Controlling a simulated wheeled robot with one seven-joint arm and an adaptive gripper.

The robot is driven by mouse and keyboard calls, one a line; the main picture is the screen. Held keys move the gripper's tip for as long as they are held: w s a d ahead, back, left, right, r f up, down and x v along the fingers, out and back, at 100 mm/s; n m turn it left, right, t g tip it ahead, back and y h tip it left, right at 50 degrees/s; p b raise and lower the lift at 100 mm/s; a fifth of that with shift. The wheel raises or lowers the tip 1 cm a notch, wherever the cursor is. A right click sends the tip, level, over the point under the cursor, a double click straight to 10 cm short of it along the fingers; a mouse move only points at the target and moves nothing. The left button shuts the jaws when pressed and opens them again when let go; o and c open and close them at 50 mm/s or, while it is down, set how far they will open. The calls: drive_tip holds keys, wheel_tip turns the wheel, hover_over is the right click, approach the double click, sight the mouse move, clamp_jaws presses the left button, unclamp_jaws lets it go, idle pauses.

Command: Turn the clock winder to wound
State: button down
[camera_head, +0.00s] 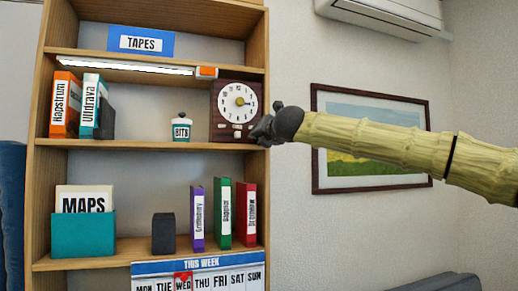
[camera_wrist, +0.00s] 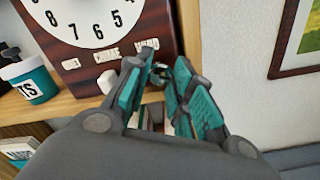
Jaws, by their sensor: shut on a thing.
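The dark red-brown clock (camera_head: 219,132) stands at the right end of the upper shelf, with a round white face and pale labels below it. In the wrist view the clock (camera_wrist: 163,22) fills the upper left. My gripper (camera_wrist: 161,84) has its teal-padded fingers shut on the small dark clock winder (camera_wrist: 160,71) at the clock's lower right. The fingers hide most of the winder, so its exact turn cannot be read. In the head view my gripper (camera_head: 261,131) is at the clock's lower right edge.
A teal BITS jar (camera_head: 181,131) stands left of the clock. Several binders and a teal MAPS box (camera_head: 84,235) are on the shelf below. A framed picture (camera_head: 319,150) hangs on the wall to the right. The shelf's right side post is close to my gripper.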

drive_tip(key=m+b, duration=0.7)
drive_tip(key=b, duration=0.1)
drive_tip(key=shift+f, duration=0.4)
drive_tip(key=m+b, duration=0.5)
drive_tip(key=shift+r, duration=0.3)
drive_tip(key=c, duration=1.2)
unclamp_jaws()
drive_tip(key=shift+s+r, duration=0.1)
drive_tip(key=v, duration=1.1)
drive_tip(key=shift+s, duration=0.4)
drive_tip(key=shift+d, duration=0.2)
